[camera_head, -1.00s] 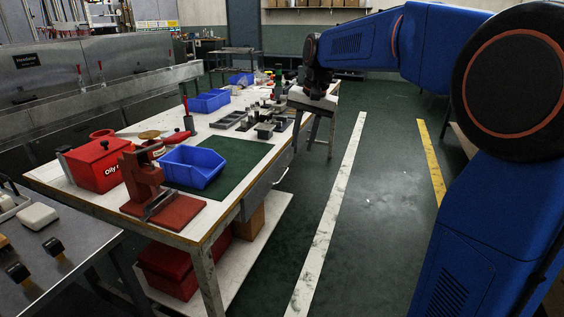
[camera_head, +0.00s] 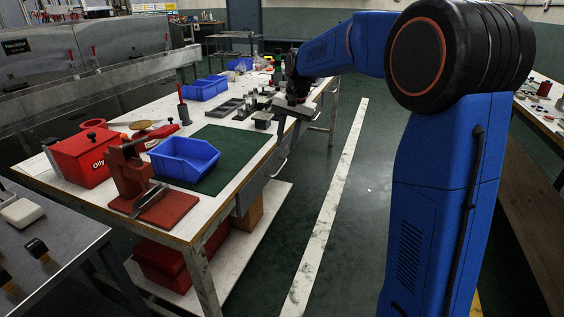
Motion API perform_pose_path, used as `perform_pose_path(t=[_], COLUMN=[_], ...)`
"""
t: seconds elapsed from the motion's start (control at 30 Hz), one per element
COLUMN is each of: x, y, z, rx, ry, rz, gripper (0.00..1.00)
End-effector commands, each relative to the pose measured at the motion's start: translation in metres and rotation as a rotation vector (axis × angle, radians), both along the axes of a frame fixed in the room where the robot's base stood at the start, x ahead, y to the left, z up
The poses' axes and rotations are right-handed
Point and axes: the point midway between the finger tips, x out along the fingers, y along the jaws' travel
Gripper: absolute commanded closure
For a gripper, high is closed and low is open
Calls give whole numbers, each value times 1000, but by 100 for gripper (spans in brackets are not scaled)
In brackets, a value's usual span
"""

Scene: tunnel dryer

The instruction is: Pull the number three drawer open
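The long white-topped workbench (camera_head: 55,180) runs from the lower left toward the back. A grey drawer front (camera_head: 252,192) shows under its right-hand edge; I cannot read any number on it, so I cannot tell which drawer is number three. No drawer visibly stands out from the bench. My gripper (camera_head: 283,122) is at the far end of my blue arm, beside the bench's right edge and farther back than that drawer front. It is small and dark, and its fingers are not clear enough to tell open from shut.
On the bench stand a blue bin (camera_head: 184,160), a red can (camera_head: 85,158), a red press (camera_head: 128,178) and several small metal parts. A lower shelf (camera_head: 262,215) holds boxes. The floor aisle with a white line (camera_head: 325,220) is clear. Another bench (camera_head: 545,125) stands at right.

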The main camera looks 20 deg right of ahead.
Motion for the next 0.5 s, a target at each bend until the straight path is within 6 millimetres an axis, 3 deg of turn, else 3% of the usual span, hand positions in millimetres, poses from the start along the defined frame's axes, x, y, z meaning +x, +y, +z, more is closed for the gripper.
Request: perform_pose_path(t=[0.3, 0.5], x=[5, 8], y=[9, 12], z=[-55, -78], rx=[0, 1], ry=[2, 1], rz=[1, 0], gripper=[72, 72])
